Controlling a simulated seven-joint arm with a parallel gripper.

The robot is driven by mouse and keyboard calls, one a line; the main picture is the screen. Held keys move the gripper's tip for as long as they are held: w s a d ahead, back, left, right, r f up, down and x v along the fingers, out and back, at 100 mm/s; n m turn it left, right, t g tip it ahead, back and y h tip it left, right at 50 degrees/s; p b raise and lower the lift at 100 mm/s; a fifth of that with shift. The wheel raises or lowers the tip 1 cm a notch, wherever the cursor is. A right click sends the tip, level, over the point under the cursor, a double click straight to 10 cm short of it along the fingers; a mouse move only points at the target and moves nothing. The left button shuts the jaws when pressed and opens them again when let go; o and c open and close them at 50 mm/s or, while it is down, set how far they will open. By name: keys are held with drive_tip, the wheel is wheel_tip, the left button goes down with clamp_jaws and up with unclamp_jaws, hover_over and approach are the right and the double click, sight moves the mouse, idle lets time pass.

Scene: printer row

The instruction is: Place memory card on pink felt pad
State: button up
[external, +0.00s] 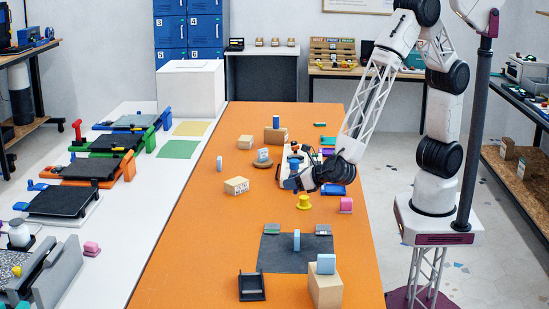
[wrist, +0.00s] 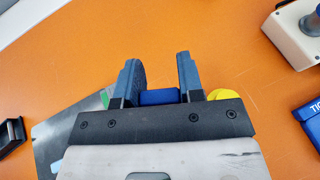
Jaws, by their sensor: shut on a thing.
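My gripper (wrist: 157,75) is shut on a small blue thing (wrist: 158,97), seen between its two fingers in the wrist view. Only part of this blue thing shows, and I cannot tell if it is the memory card. In the external view my gripper (external: 299,183) is over the right part of the orange table, beside a yellow hat-shaped piece (external: 304,203). Small flat card-like pieces (external: 272,228) lie at the far edge of a dark grey mat (external: 285,256). I make out no pink felt pad; green (external: 178,150) and yellow (external: 192,129) pads lie on the white table.
A pale control box with knobs (wrist: 298,35) and a blue box (wrist: 306,122) stand near my gripper.

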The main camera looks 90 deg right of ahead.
sight(343, 198)
drive_tip(key=s+d+m+g+h, duration=0.1)
drive_tip(key=s, duration=0.5)
drive_tip(key=s+d+m+g+h, duration=0.1)
drive_tip(key=s+d+m+h, duration=0.1)
drive_tip(key=s, duration=0.4)
drive_tip(key=s+d+f+m+g+h, duration=0.1)
drive_tip(key=s+d+h, duration=0.1)
drive_tip(key=s, duration=0.4)
drive_tip(key=shift+d+m, duration=0.2)
drive_tip(key=shift+m, duration=0.1)
drive_tip(key=shift+s+f, duration=0.1)
drive_tip(key=shift+f, duration=0.1)
drive_tip(key=shift+f, duration=1.4)
drive_tip(key=o, duration=0.9)
drive_tip(key=shift+f, duration=0.1)
drive_tip(key=shift+r, duration=0.2)
drive_tip(key=shift+v, duration=2.1)
